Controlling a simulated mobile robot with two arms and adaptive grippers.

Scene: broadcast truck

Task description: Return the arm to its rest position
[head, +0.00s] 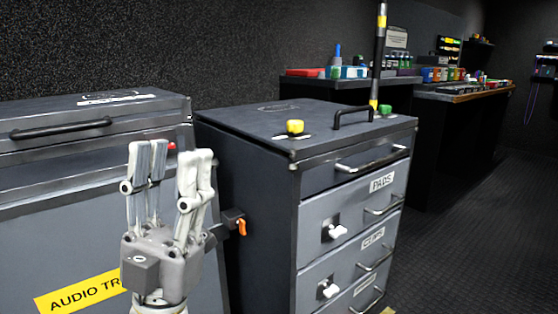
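My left gripper (172,165) stands upright at the lower left of the head view, with its grey palm below and its fingers pointing up. Its fingers are spread apart and I see nothing between them. It is in front of a grey case with a yellow label reading "AUDIO TR" (78,293), the rest of which is hidden behind the gripper. I cannot tell whether the gripper touches the case. My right gripper is not in the head view.
A dark drawer cabinet (250,205) stands right of my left gripper, with an orange-tipped latch (241,227) on its side. Its drawers have labels and white knobs. Counters with small coloured items (440,75) stand behind. The floor (480,245) at the right is clear.

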